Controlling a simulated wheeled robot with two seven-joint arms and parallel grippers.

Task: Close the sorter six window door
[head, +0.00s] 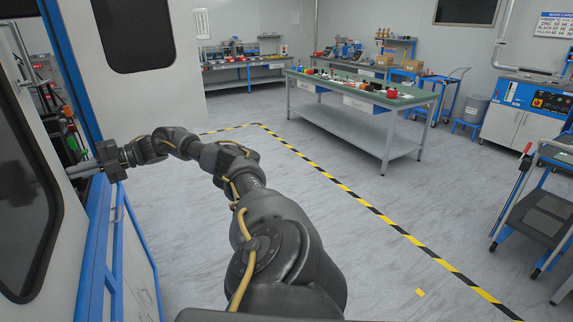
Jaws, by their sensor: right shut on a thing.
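The sorter door (68,235) is at the left edge, a pale panel with a large dark window and rounded corners. It stands open, with a gap between its edge and the sorter's blue frame (68,75). My right gripper (76,170) reaches across from the bottom middle to the door's edge. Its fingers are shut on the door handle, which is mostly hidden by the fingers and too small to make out. My left gripper is not in view.
Inside the gap are dark parts and green and red items (72,142). A green-topped workbench (345,90) stands further back. A dark cart (540,215) is at the right. The floor (400,280) between is clear, crossed by a yellow-black line (350,192).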

